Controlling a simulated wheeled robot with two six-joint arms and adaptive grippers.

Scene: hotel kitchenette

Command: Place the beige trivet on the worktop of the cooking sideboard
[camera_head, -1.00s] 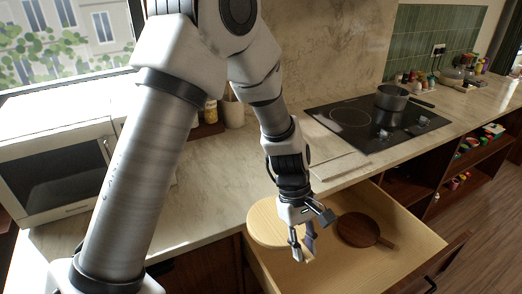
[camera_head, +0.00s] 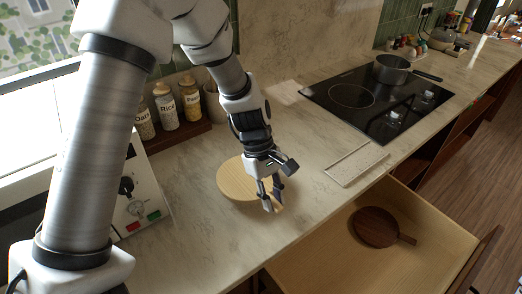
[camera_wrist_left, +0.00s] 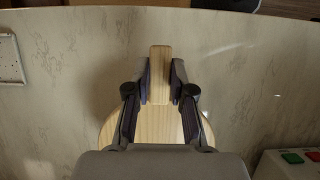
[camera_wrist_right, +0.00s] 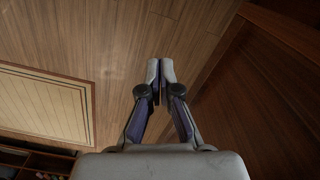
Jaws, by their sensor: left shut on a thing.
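The beige trivet (camera_head: 236,180) is a round pale-wood board with a short handle, at the worktop's front left of the hob. My left gripper (camera_head: 271,203) is shut on its handle. In the left wrist view the fingers (camera_wrist_left: 160,82) clasp the handle, and the round part of the trivet (camera_wrist_left: 160,125) lies under the gripper. The trivet is over the worktop (camera_head: 190,225); I cannot tell whether it touches the surface. My right gripper (camera_wrist_right: 160,68) shows only in its wrist view, with fingertips together and nothing between them, above the wooden floor.
An open drawer (camera_head: 335,250) below the worktop holds a dark round wooden board (camera_head: 376,227). A pale flat tray (camera_head: 357,164) lies right of the trivet, before the black hob (camera_head: 378,105) with a pot (camera_head: 391,69). Jars (camera_head: 166,107) stand behind; a white appliance (camera_head: 137,200) is at left.

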